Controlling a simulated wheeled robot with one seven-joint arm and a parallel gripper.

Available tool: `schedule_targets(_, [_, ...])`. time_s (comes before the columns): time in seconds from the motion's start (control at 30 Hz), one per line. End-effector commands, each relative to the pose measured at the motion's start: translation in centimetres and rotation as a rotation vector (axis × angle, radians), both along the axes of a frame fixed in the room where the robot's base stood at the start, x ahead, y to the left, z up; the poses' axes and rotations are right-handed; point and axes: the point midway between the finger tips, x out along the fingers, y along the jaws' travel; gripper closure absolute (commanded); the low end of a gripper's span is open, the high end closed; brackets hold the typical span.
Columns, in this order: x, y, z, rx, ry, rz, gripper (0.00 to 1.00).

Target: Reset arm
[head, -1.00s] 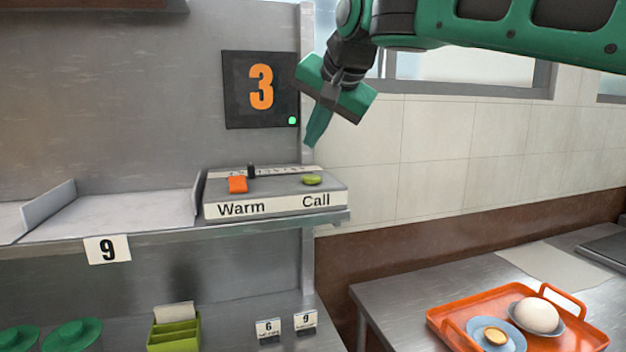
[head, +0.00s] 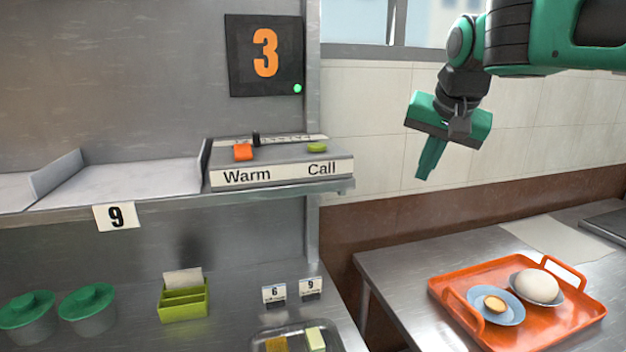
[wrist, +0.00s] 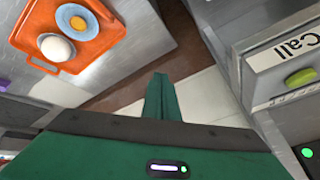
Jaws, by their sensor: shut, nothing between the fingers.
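My green gripper (head: 427,172) hangs in the air at the upper right of the head view, fingers together and empty. It is to the right of the control box (head: 280,175) marked Warm and Call, apart from it, and above and left of the orange tray. In the wrist view my shut fingers (wrist: 162,82) point over the floor gap between the tray's table and the Call side of the box. The yellow-green Call button (wrist: 300,77) shows at the right there.
The orange tray (head: 446,290) with a blue saucer (head: 497,318) and a bowl (head: 548,299) stands on a steel table (head: 395,262). A shelf (head: 120,185) holds the box. Below are green-lidded pots (head: 87,296), a green holder (head: 184,302) and number cards. A panel (head: 265,55) shows 3 with a green light.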

Motion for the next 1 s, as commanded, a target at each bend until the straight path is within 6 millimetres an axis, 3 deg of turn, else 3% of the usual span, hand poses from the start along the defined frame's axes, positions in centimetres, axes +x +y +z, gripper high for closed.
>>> schedule_targets(0.03, [-1.4, -2.7, -1.7, -0.018, 0.034, -0.021, 1.0])
schedule_targets(0.2, [-7.3, -10.1, -7.7, -0.063, 0.168, -0.061, 1.0])
schedule_targets(0.43, [-17.9, -17.0, -15.7, -0.057, 0.355, -0.096, 1.0])
schedule_targets(0.6, [-25.6, -18.6, -20.7, -0.013, 0.47, -0.099, 1.0])
schedule_targets(0.7, [-28.7, -18.7, -22.6, 0.013, 0.512, -0.096, 1.0])
schedule_targets(0.83, [-30.7, -18.7, -23.9, 0.032, 0.539, -0.091, 1.0])
schedule_targets(1.0, [-31.1, -18.6, -24.1, 0.036, 0.545, -0.089, 1.0])
